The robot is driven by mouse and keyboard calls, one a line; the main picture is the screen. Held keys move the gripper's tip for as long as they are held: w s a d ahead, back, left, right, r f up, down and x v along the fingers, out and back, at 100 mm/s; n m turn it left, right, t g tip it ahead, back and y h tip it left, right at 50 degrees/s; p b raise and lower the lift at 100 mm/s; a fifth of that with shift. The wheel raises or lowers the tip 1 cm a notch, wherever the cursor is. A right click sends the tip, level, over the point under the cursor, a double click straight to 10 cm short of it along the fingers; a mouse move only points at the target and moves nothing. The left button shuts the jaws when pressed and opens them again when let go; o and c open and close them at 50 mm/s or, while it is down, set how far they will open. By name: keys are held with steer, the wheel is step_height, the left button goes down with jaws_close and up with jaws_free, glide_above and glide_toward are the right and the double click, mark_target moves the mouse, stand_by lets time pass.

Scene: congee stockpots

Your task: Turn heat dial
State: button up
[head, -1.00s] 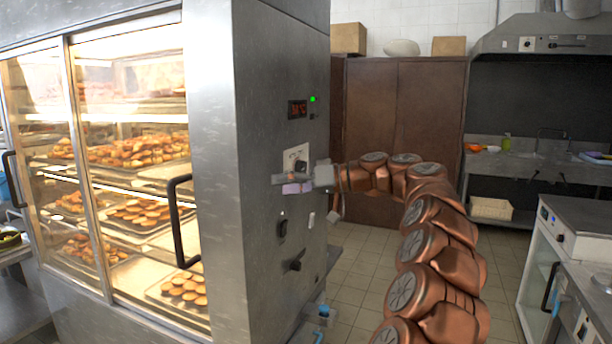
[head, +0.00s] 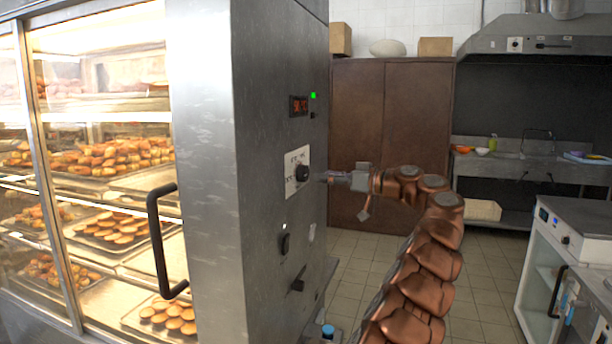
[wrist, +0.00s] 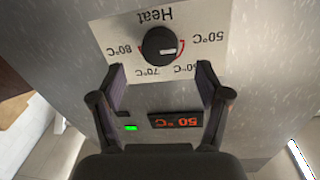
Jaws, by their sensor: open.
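The heat dial (head: 302,173) is a round black knob on a white label plate on the grey side of the food warmer (head: 262,120). In the wrist view, which is upside down, the dial (wrist: 160,47) has a white mark pointing right, toward the 50°C side of the scale. The red display (wrist: 175,119) reads 50 °C beside a lit green light (wrist: 131,128). My gripper (head: 325,178) is open and empty, just right of the dial and apart from it. In the wrist view my gripper's (wrist: 161,76) two fingers stand either side of the dial's line.
Below the dial are a black switch (head: 285,244) and a black knob (head: 298,279) on the same panel. The warmer's glass front with a black handle (head: 160,240) is at the left. Brown cabinets (head: 390,130) stand behind. Tiled floor at the right is free.

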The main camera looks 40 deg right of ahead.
mark_target(307, 175)
steer(key=shift+x, duration=2.75)
steer(key=shift+p, duration=0.3)
steer(key=c, duration=1.2)
